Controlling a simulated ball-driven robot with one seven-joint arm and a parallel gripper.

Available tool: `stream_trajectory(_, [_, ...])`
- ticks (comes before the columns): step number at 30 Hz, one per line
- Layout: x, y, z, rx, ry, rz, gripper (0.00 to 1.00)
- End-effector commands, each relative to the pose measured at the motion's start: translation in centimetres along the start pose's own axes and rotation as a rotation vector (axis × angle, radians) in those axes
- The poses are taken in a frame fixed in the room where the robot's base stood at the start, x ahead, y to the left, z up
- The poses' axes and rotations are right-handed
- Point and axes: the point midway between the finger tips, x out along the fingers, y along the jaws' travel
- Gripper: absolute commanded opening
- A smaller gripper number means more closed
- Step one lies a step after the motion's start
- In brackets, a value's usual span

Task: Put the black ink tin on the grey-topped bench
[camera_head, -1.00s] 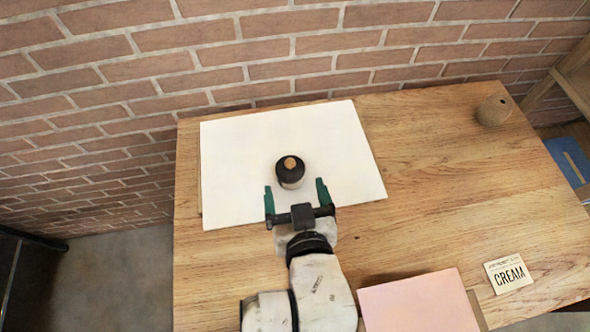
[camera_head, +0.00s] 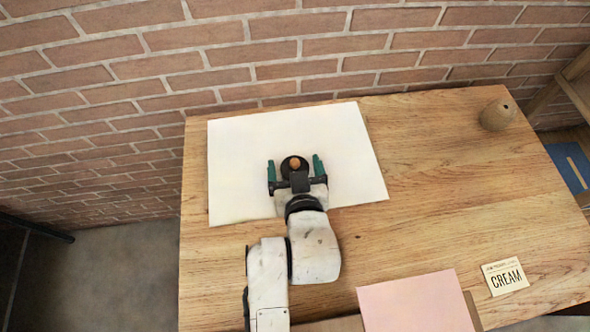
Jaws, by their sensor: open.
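The black ink tin (camera_head: 294,162), round with a small tan knob on top, stands on a white sheet (camera_head: 240,145) on a wooden table. My gripper (camera_head: 295,172) is open, with one green finger on each side of the tin. I cannot tell whether the fingers touch it. My gripper hides the near part of the tin. No grey-topped bench is clearly in view.
The wooden table (camera_head: 450,180) is largely bare on the right. A brown round vessel (camera_head: 498,114) stands at the back right. A pink sheet (camera_head: 415,303) and a CREAM card (camera_head: 505,277) lie near the front. A brick wall (camera_head: 300,50) rises behind.

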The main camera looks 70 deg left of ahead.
Motion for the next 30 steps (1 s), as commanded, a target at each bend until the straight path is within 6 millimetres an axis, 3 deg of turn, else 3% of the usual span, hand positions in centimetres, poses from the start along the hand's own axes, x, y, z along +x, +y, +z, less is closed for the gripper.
stream_trajectory(2, [-0.01,0.00,0.01,0.000,0.000,0.000,0.85])
stream_trajectory(24, [-0.05,0.00,-0.11,-0.001,0.002,0.000,0.15])
stream_trajectory(30, [-0.08,0.01,-0.21,-0.001,0.003,0.000,0.15])
